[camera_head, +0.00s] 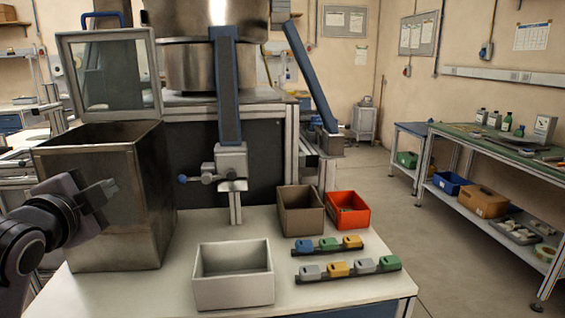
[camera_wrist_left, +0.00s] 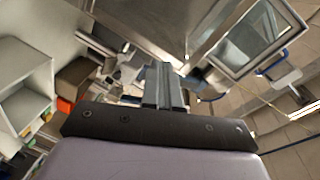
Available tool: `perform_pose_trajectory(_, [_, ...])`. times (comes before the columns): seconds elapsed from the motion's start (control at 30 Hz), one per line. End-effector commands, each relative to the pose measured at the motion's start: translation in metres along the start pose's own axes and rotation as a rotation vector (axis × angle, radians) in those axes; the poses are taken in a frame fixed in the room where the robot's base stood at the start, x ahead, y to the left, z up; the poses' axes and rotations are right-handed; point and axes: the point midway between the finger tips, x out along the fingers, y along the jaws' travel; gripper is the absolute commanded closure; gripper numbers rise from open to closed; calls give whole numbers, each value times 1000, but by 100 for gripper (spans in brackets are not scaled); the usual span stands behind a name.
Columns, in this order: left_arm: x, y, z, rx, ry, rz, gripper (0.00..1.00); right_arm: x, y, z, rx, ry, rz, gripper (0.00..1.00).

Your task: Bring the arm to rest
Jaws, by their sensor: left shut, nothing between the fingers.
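My left gripper (camera_head: 106,188) is at the left of the head view, in front of the metal box with the open glass lid. Its fingers are shut with nothing between them, and it is raised clear of the white table (camera_head: 120,290). The left wrist view shows the shut fingers (camera_wrist_left: 163,88) pointing toward the metal box. My right gripper does not show in either view.
The metal box (camera_head: 105,200) stands close beside my left gripper. A white bin (camera_head: 234,290), a brown bin (camera_head: 300,213), a red bin (camera_head: 348,212) and two racks of coloured blocks (camera_head: 325,249) (camera_head: 350,274) are on the table. Open floor lies to the right.

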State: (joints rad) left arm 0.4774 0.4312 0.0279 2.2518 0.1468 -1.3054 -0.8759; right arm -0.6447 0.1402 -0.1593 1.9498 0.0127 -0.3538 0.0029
Motion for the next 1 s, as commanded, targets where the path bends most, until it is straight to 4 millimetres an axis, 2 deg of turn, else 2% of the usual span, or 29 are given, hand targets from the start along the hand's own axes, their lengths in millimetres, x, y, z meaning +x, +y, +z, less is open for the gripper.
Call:
perform_pose_trajectory(0.03, [-1,36,6,-46,-20,74,100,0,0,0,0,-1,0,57])
perform_pose_trajectory(0.1, [-6,78,14,-118,-55,163,100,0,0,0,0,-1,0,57])
perform_pose_trajectory(0.27, [-32,171,32,-281,-162,356,100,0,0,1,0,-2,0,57])
perform_pose_trajectory(0.4, [-70,243,48,-426,-287,507,100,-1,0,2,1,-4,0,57])
perform_pose_trajectory(0.5, [-104,287,59,-527,-392,604,100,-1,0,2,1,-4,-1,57])
perform_pose_trajectory(0.6, [-141,324,67,-620,-504,686,100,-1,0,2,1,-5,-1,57])
perform_pose_trajectory(0.7, [-178,353,74,-701,-617,749,100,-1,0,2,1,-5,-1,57])
perform_pose_trajectory(0.9, [-248,393,84,-835,-840,840,100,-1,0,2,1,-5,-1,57])
perform_pose_trajectory(1.0, [-225,405,83,-854,-758,801,100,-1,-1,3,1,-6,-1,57])
